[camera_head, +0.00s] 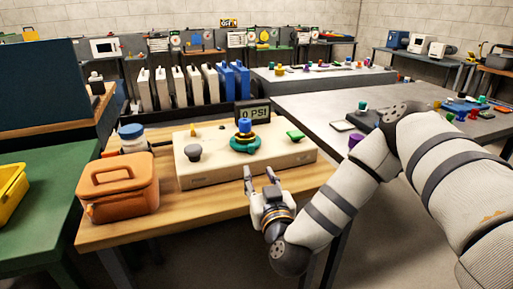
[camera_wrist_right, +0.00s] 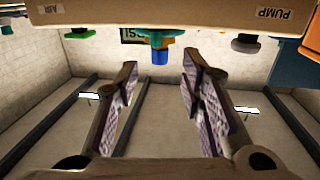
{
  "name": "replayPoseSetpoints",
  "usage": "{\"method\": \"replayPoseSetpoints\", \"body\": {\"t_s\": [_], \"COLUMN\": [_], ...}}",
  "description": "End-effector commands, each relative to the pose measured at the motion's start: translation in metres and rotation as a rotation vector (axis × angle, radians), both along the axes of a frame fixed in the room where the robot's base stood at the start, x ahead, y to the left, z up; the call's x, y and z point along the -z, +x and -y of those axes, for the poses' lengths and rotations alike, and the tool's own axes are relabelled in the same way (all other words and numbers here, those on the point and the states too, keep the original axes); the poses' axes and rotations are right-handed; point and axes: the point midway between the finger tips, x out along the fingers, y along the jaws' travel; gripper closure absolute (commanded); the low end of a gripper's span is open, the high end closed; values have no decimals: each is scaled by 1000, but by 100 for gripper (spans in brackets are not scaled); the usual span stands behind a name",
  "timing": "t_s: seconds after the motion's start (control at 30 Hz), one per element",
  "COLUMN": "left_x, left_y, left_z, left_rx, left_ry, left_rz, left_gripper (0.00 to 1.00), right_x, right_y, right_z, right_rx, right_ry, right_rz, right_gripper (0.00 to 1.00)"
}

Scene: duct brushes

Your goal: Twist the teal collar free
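The teal collar (camera_head: 244,145) sits around the base of a blue-topped fitting (camera_head: 245,126) on a cream box (camera_head: 195,167). It also shows as a teal strip (camera_wrist_right: 155,33) near the top of the right wrist view, where the scene appears upside down. My right gripper (camera_head: 259,176) is open and empty in front of the box's front face, apart from the collar. Both fingers (camera_wrist_right: 159,70) show spread in the wrist view. My left gripper is not in view.
On the box are a grey knob (camera_head: 193,152), a green handle (camera_head: 295,135) and a small yellow part (camera_head: 193,130). A display reading 0 PSI (camera_head: 254,113) stands behind the collar. An orange-brown bag (camera_head: 122,187) and a blue-lidded jar (camera_head: 132,136) stand left. Bare wooden tabletop (camera_head: 205,205) lies in front.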

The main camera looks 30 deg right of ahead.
Motion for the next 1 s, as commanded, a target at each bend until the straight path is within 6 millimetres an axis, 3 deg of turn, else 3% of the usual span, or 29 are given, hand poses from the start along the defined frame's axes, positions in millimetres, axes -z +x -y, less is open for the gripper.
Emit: {"method": "replayPoseSetpoints", "body": {"t_s": [0.17, 0.4, 0.53, 0.7, 0.93, 1.0], "left_x": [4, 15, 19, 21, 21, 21], "left_y": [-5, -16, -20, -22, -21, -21], "left_z": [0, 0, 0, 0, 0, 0], "left_rx": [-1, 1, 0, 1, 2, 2], "left_ry": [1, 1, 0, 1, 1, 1], "left_rz": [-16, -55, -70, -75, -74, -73], "left_gripper": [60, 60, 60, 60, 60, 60], "right_x": [-5, 0, -1, -4, -5, -5], "right_y": [20, 76, 99, 111, 112, 112], "right_z": [16, 39, 48, 52, 52, 52], "right_rx": [29, 26, 24, 22, 20, 20], "right_ry": [-13, -12, -12, -11, -10, -10], "right_rz": [21, 14, 13, 15, 17, 17], "right_gripper": [64, 64, 64, 64, 64, 80]}}
